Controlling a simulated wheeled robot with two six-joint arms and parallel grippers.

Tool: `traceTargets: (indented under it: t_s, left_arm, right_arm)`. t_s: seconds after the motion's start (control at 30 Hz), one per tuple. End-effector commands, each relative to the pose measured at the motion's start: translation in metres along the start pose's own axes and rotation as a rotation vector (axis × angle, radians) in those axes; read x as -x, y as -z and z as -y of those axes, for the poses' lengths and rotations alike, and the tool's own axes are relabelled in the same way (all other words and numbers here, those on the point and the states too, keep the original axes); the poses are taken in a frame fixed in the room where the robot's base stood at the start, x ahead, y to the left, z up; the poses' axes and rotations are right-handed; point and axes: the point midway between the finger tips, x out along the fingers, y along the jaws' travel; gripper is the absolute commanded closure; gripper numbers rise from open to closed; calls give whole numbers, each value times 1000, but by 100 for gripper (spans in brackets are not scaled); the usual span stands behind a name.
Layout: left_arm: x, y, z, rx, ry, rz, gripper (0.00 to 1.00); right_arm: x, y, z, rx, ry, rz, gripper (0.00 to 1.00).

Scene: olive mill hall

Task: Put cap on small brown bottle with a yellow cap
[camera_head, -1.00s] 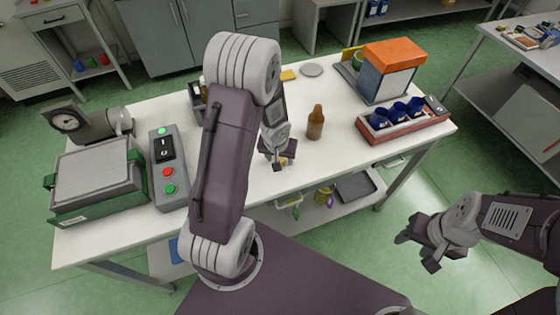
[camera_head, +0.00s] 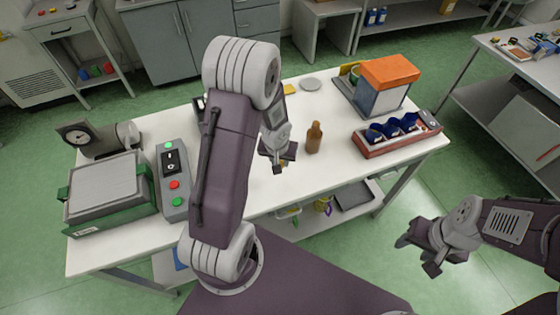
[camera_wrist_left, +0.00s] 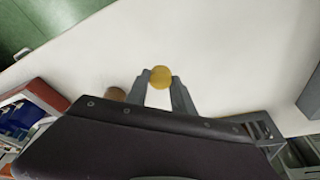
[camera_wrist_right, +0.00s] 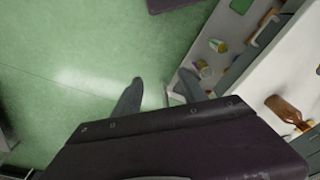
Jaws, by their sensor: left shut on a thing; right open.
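The small brown bottle (camera_head: 314,138) stands upright and uncapped on the white table in the head view. It also lies in sight in the right wrist view (camera_wrist_right: 285,109), and a brown round shape, likely its top, shows in the left wrist view (camera_wrist_left: 115,94). My left gripper (camera_head: 277,163) is just left of the bottle, apart from it, above the table. It is shut on the round yellow cap (camera_wrist_left: 160,77), held at the fingertips; the fingers hide the cap in the head view. My right gripper (camera_head: 417,254) is open and empty, off the table's front right side.
A red tray with blue cups (camera_head: 395,135) and an orange-topped machine (camera_head: 384,88) stand right of the bottle. A switch box (camera_head: 173,180) and a green-sided grey machine (camera_head: 110,191) fill the table's left. The white table (camera_head: 262,196) is bare in front of the bottle.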

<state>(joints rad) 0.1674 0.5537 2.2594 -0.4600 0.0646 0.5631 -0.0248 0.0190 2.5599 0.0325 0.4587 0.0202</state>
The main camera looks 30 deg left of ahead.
Motion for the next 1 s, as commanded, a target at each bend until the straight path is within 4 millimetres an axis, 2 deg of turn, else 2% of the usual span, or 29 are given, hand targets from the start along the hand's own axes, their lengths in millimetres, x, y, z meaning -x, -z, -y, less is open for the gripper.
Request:
traceTargets:
  t_s: [0.03, 0.17, 0.57, 0.6, 0.7, 0.83, 0.9, 1.0]
  left_arm:
    - [18, 5, 0, 1, 0, 0, 100]
    - [31, 8, 0, 0, 1, 1, 100]
    - [33, 9, 0, 0, 0, 1, 100]
    - [33, 9, 0, 0, 0, 1, 100]
    - [32, 9, -3, -7, -2, 1, 100]
    - [35, 14, -11, -26, -8, -3, 100]
    - [41, 14, -28, -51, -16, -6, 100]
    - [54, 2, -46, -81, -23, -3, 100]
  right_arm:
    - [18, 2, 0, 0, 0, 0, 50]
    - [29, 3, 1, 0, 0, 0, 50]
    - [30, 3, 1, 0, 0, 0, 50]
    - [30, 3, 1, 0, 0, 0, 48]
    - [28, 3, 1, 0, 0, 0, 21]
    - [24, 2, 0, 0, 0, 0, 21]
    - [14, 1, 0, 0, 0, 0, 21]
    - [6, 0, 0, 0, 0, 0, 21]
